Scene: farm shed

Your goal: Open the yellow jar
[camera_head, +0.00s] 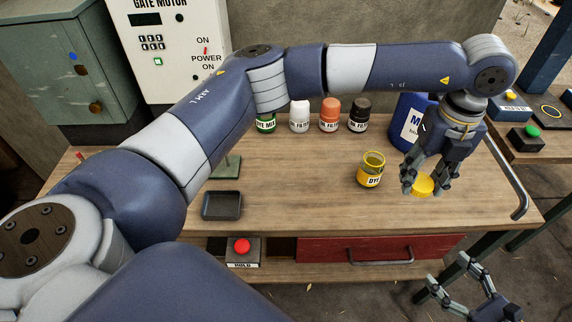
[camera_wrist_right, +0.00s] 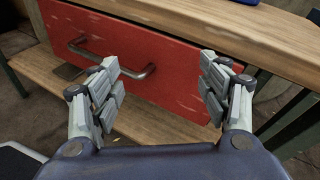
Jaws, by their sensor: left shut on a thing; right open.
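The yellow jar (camera_head: 371,170), labelled DYE, stands upright on the workbench with its top open. Its yellow lid (camera_head: 423,186) is apart from it, to the right. My left gripper (camera_head: 420,184) is shut on the lid and holds it at or just above the bench top; I cannot tell if the lid touches the wood. My right gripper (camera_head: 452,285) is open and empty, low in front of the bench. In the right wrist view its open fingers (camera_wrist_right: 163,88) face the red drawer.
Several jars, including a white one (camera_head: 299,116) and an orange one (camera_head: 329,115), stand at the back. A blue container (camera_head: 408,122) is behind my left gripper. A small black tray (camera_head: 222,205) lies left. The red drawer (camera_head: 340,249) is below. The front middle of the bench is clear.

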